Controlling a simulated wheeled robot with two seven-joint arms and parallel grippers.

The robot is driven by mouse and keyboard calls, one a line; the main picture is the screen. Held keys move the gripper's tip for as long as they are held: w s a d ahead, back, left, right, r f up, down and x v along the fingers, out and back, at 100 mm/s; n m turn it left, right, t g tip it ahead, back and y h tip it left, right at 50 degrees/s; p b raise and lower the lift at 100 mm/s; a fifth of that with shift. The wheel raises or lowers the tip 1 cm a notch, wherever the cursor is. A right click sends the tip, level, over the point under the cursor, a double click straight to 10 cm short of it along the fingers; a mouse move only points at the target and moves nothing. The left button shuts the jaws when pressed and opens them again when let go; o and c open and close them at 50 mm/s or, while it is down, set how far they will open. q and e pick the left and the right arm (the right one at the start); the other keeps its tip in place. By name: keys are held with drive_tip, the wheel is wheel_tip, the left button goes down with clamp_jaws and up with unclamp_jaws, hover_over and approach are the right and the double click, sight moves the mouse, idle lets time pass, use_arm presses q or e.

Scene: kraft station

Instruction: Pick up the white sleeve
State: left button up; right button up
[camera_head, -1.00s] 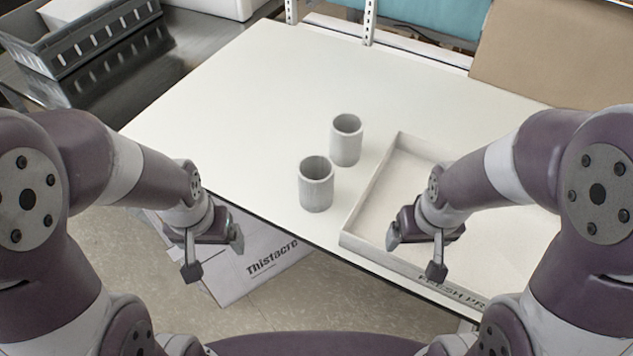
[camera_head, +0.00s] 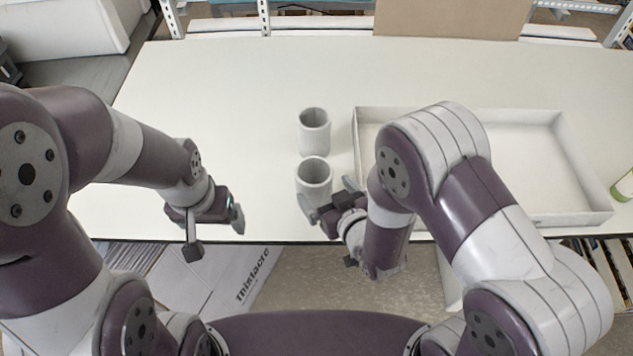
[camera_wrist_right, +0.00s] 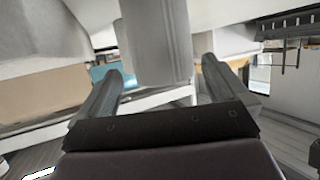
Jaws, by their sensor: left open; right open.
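Two pale grey-white hollow cylinders stand upright on the table, one behind the other: the rear sleeve (camera_head: 314,132) and the front sleeve (camera_head: 313,173). My right gripper (camera_head: 329,196) is open just in front of the front sleeve, its fingers pointing toward it. In the right wrist view a pale cylinder (camera_wrist_right: 155,40) stands ahead, between the lines of the two open fingers (camera_wrist_right: 161,84); whether they touch it I cannot tell. My left gripper (camera_head: 215,235) is open and empty by the table's front edge, left of the sleeves.
The white table (camera_head: 220,85) is clear at the left and back. A shallow open white tray (camera_head: 590,185) lies right of the sleeves, partly hidden behind my right arm. A green-and-white item (camera_head: 624,187) is at the right edge. A printed carton (camera_head: 235,285) sits below the table.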

sight(308, 172)
drive_tip(key=p+x, duration=0.1)
drive_tip(key=x, duration=0.5)
drive_tip(key=shift+a+p, duration=0.15)
drive_tip(key=shift+p, duration=0.25)
drive_tip(key=shift+w+f, duration=0.2)
drive_tip(key=shift+w, duration=0.05)
drive_tip(key=shift+s+a+r, duration=0.1)
drive_tip(key=shift+s, duration=0.05)
drive_tip(key=c, duration=0.4)
drive_tip(key=shift+c, duration=0.2)
